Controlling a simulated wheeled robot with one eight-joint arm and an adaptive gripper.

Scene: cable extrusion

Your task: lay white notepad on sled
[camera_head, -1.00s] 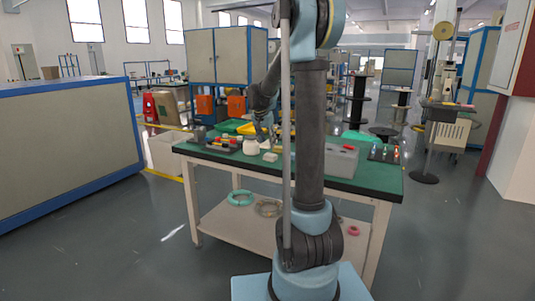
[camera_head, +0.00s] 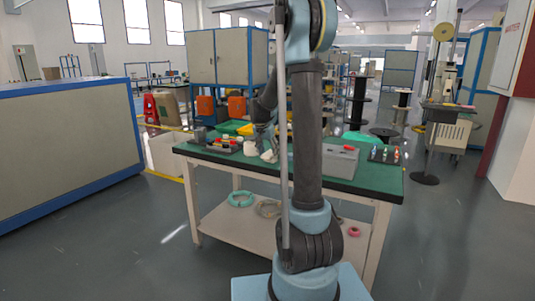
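A small white object (camera_head: 268,157), perhaps the notepad, is on or just above the green-topped table, left of my arm's upright link. My gripper (camera_head: 266,150) points down at this white object, very close to it or touching. The fingers are too small and dark to show whether they are open or shut. A grey box-like piece with a red mark (camera_head: 341,160) stands on the table right of my arm. I cannot tell whether it is the sled, and I make out no other clear sled. My arm hides the middle of the table.
The green table (camera_head: 300,172) holds a white jar (camera_head: 250,147), a dark tray of small items (camera_head: 222,146), green and yellow bins behind, and a dark board with coloured pieces (camera_head: 384,155) at right. Coils lie on the lower shelf (camera_head: 225,216). Bare green top shows along the front edge.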

